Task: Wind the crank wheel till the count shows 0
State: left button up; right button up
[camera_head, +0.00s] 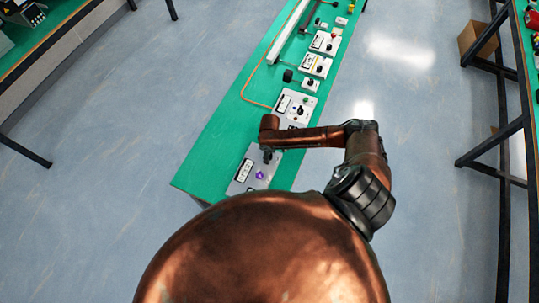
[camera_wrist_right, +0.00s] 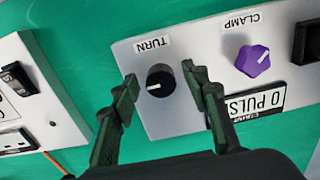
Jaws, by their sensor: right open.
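A grey panel (camera_wrist_right: 128,48) on the green bench carries a round black knob (camera_wrist_right: 159,80) with a white mark, labelled TURN. A purple knob (camera_wrist_right: 254,60) labelled CLAMP sits beside it; it also shows in the head view (camera_head: 259,175). A white card (camera_wrist_right: 262,102) reads upside down "0 PULS", its end hidden by a finger. No crank wheel shows clearly. My right gripper (camera_wrist_right: 163,82) is open, its fingers on either side of the black knob, without visible contact. In the head view my right gripper (camera_head: 268,155) is over the panel. My left gripper is not in view.
Another control panel (camera_head: 297,106) stands farther along the green bench (camera_head: 215,150), with several more devices beyond it. An orange cable (camera_head: 243,92) runs along the bench. A neighbouring white box (camera_wrist_right: 50,80) is left in the wrist view.

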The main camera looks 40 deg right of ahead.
notch_tip(320, 180, up, 12)
dwell(0.5)
dwell(0.4)
